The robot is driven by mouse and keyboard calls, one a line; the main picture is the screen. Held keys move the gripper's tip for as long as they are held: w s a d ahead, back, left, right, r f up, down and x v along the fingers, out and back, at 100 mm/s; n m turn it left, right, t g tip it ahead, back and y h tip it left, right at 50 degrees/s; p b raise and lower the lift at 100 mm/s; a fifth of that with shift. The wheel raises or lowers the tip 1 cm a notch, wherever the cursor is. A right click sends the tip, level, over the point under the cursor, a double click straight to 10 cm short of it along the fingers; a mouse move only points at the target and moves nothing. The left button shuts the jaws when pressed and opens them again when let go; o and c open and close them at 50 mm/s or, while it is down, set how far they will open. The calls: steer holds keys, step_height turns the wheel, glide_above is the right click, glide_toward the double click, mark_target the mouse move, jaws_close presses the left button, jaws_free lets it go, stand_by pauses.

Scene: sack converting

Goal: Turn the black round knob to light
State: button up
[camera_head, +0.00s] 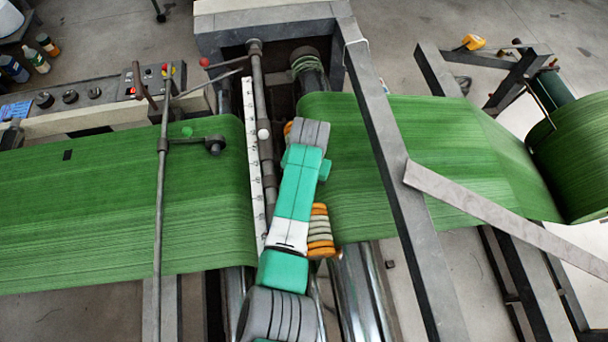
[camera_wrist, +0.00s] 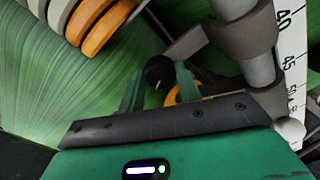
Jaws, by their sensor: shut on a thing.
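In the wrist view, a black round knob (camera_wrist: 158,71) with a small light mark on its face sits between the two green fingers of my gripper (camera_wrist: 161,80). The fingers are closed on the knob, one on each side. A grey bracket on the machine's rod stands right beside it. In the head view, my arm covers the gripper and this knob, over the gap between the two green fabric webs.
A white ruler strip (camera_head: 254,165) and a grey rod run beside my arm. Orange and cream discs (camera_head: 320,230) are close to its right. A slanted grey beam (camera_head: 395,170) stands further right. A control panel (camera_head: 100,88) with several black knobs is at upper left.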

steer(key=shift+n+p, duration=0.35)
steer(key=shift+n, duration=1.15)
steer(key=o, duration=1)
steer(key=shift+c, duration=0.2)
steer(key=shift+r, duration=0.1)
steer(key=r, duration=0.7)
steer(key=shift+d+r+p, duration=0.2)
steer(key=shift+r+p, duration=0.15)
steer(key=shift+p, duration=0.05)
